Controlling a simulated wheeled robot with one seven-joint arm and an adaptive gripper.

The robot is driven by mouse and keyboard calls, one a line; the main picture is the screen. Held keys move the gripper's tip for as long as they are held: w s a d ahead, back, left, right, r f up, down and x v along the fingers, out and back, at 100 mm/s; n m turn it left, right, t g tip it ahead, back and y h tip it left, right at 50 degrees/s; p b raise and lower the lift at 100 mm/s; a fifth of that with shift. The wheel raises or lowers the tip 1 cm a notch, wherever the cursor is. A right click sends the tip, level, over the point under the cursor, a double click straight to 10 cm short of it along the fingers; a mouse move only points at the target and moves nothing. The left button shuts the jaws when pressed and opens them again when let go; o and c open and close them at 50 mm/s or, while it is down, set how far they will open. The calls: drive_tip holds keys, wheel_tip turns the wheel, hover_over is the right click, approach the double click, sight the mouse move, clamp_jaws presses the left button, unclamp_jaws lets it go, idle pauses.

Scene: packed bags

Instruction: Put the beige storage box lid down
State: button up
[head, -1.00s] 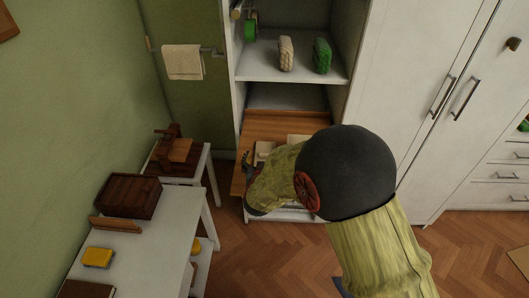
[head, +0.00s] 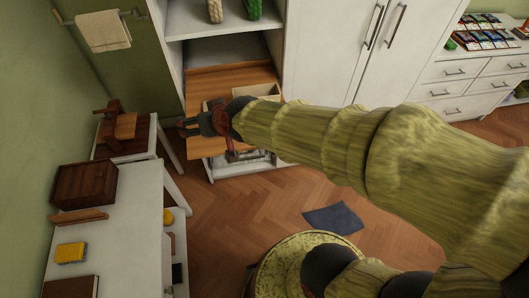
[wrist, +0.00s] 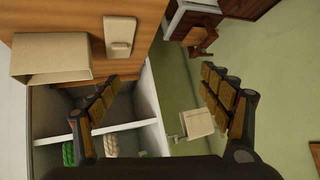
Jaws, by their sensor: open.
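The beige storage box (wrist: 48,72) stands on the wooden worktop, at the upper left in the wrist view, with its top open. It also shows in the head view (head: 262,92), partly behind my arm. A small beige piece with a raised grip, which looks like the lid (wrist: 120,32), lies on the wood beside the box. In the head view my gripper (head: 188,128) is over the left edge of the worktop; the lid is mostly hidden there.
The wooden worktop (head: 205,146) sits in a white cabinet, with shelves above it. At left are a small side table with a brown wooden object (head: 124,126), a dark wooden box (head: 84,185) and a white table. A towel (head: 103,31) hangs on the wall.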

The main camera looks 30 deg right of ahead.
drive_tip(key=s+d+r+g+h, duration=0.1)
drive_tip(key=s+d, duration=0.3)
drive_tip(key=s, duration=0.6)
drive_tip(key=s+d+r+g, duration=0.3)
drive_tip(key=s, duration=0.7)
drive_tip(key=shift+s+d+n+h, duration=0.25)
drive_tip(key=shift+d+n+h, duration=0.05)
drive_tip(key=shift+d+h, duration=0.1)
